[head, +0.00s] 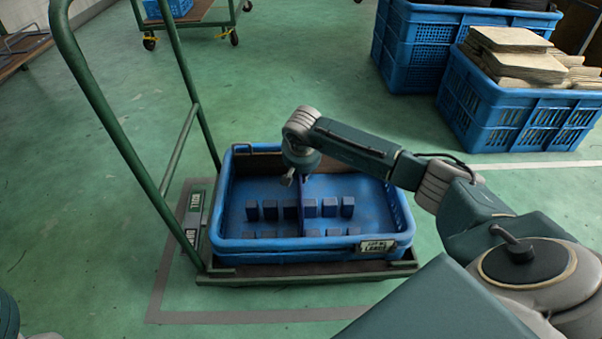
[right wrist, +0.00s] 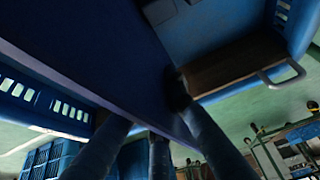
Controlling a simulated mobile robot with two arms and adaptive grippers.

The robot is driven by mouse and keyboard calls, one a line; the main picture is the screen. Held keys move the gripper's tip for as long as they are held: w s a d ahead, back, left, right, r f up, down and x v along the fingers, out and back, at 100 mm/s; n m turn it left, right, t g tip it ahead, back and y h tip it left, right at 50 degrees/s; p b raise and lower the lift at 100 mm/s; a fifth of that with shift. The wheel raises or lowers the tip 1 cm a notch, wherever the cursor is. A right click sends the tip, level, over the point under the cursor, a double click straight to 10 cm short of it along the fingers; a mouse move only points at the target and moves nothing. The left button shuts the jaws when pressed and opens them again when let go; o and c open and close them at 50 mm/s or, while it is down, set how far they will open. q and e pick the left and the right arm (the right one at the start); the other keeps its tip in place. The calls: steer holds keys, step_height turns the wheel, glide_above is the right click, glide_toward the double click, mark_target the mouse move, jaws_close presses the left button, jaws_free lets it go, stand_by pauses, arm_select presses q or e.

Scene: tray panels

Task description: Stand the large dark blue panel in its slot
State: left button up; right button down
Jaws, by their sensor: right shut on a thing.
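The large dark blue panel (right wrist: 95,45) fills much of the right wrist view. In the head view it shows as a thin, nearly edge-on strip (head: 301,196), upright inside the blue tray (head: 225,215). My right gripper (head: 303,177) is above the tray, shut on the panel's upper part; its fingers (right wrist: 155,125) also show in the right wrist view. Two rows of small dark blue blocks (head: 347,207) stand on the tray floor, with gaps between them. The panel is among them near the middle; whether its lower edge is in a slot is hidden. My left gripper is out of view.
The tray sits on a green cart (head: 300,274) with a tall handle frame (head: 120,140) at its left. A label plate (head: 377,246) is on the tray's front rim. Blue crates (head: 520,118) stand at the upper right. Green floor is clear left of the cart.

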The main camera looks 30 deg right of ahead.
steer(key=c, duration=1.7)
jaws_free()
steer(key=v, duration=1.2)
steer(key=shift+f, duration=0.1)
